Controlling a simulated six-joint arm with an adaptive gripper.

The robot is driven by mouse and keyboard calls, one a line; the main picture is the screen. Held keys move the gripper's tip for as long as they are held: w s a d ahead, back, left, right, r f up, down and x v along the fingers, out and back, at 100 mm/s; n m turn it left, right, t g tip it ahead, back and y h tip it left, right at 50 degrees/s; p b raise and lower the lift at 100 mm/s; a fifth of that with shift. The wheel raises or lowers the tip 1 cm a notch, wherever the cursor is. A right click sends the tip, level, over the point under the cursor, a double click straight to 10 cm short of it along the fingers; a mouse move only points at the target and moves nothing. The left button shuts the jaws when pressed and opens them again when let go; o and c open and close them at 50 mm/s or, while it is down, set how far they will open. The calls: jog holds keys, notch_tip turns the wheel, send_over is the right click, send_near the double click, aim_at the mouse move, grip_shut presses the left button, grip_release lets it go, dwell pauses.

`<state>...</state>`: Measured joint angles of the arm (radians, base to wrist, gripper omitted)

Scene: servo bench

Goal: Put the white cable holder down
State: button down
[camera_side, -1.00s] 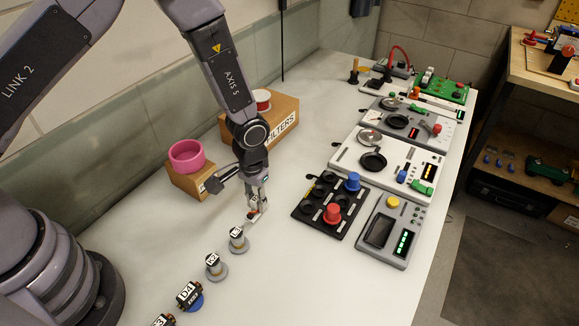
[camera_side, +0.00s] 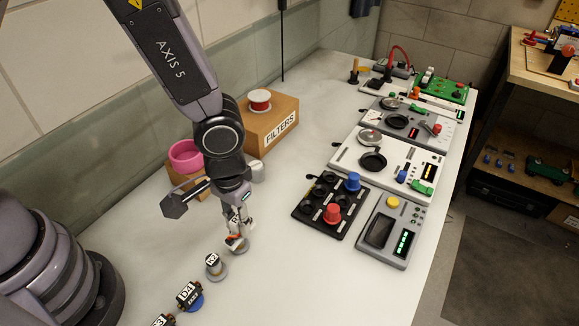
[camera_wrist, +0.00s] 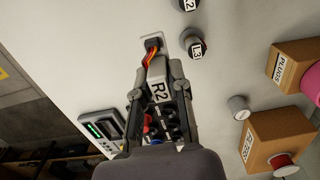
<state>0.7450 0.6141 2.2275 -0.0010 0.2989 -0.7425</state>
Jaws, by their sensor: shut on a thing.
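My gripper (camera_side: 237,232) is shut on the white cable holder (camera_wrist: 158,68), a pale block marked R2 with orange and dark wires at its far end. In the wrist view it sits between both fingers of my gripper (camera_wrist: 158,88).
A round piece marked L3 (camera_wrist: 195,47) is close by. More labelled pieces (camera_side: 188,296) line the bench toward the front. The black knob panel (camera_side: 310,224) stands to the right; the FILTERS box (camera_side: 268,128) and a grey cylinder (camera_side: 258,172) are behind.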

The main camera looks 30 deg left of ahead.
jog(key=s+d, duration=0.2)
jog(key=d, duration=0.8)
send_over(355, 299)
jog(key=f, duration=0.5)
jog(key=a+f, duration=0.1)
jog(key=f, duration=0.2)
jog(key=shift+s+f, duration=0.25)
jog(key=shift+s, duration=0.05)
jog(key=shift+w+d+f, duration=0.2)
jog(key=shift+d+f, duration=0.15)
jog(key=shift+w+d+f, duration=0.1)
jog(key=shift+f, duration=1.55)
jog(key=shift+f, duration=0.1)
jog(key=c, duration=1.1)
grip_release()
jog(key=shift+o, duration=0.3)
